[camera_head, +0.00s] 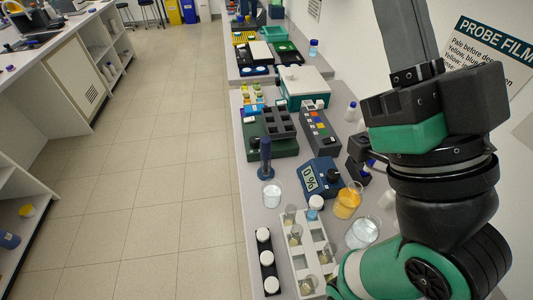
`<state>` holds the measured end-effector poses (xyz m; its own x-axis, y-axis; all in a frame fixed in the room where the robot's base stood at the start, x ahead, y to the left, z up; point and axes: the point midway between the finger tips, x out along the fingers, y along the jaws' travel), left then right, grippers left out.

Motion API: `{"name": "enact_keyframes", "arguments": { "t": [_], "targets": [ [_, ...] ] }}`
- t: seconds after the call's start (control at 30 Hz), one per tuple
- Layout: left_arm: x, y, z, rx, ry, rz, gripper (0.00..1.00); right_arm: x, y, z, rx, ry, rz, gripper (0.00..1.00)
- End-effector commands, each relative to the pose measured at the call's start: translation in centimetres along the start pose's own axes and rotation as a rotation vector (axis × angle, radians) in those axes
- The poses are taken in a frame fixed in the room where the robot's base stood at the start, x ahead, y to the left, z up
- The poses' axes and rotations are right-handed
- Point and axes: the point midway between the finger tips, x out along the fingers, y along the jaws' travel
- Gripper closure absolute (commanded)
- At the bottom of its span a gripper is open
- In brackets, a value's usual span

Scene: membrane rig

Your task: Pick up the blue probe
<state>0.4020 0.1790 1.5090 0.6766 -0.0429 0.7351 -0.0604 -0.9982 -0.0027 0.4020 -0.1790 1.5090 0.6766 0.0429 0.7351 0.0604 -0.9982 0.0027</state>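A dark blue upright tool (265,157) stands on the bench near its left edge, behind a clear beaker; I cannot tell for sure whether it is the blue probe. A small blue and white piece (370,164) shows at a dark block (357,172) close to my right arm, and it is too small to name. My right arm comes in from the right and covers much of the right side of the bench. My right gripper (363,145) is dark and partly hidden by the arm, so its fingers are not clear. My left gripper is not in view.
A blue meter (321,178) reading "0 %" sits mid-bench. Beakers with clear (272,194) and orange (347,202) liquid stand nearby. A white rack (303,238) and a black strip of white-capped vials (266,262) lie in front. The floor at left is clear.

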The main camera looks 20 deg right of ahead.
Motion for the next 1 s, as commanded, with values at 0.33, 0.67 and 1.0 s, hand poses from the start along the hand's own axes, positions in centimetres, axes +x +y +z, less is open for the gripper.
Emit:
{"name": "enact_keyframes", "arguments": {
  "t": [0.33,0.67,1.0],
  "targets": [
    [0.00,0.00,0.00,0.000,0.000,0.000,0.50,0.00,0.00,-0.01,0.000,0.000,0.000,0.89],
    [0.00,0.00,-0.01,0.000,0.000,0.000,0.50,0.00,0.00,-0.01,0.000,0.000,0.000,0.30],
    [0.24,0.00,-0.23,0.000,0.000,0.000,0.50,0.36,-0.01,0.12,0.001,-0.009,0.000,0.23]
  ]
}}
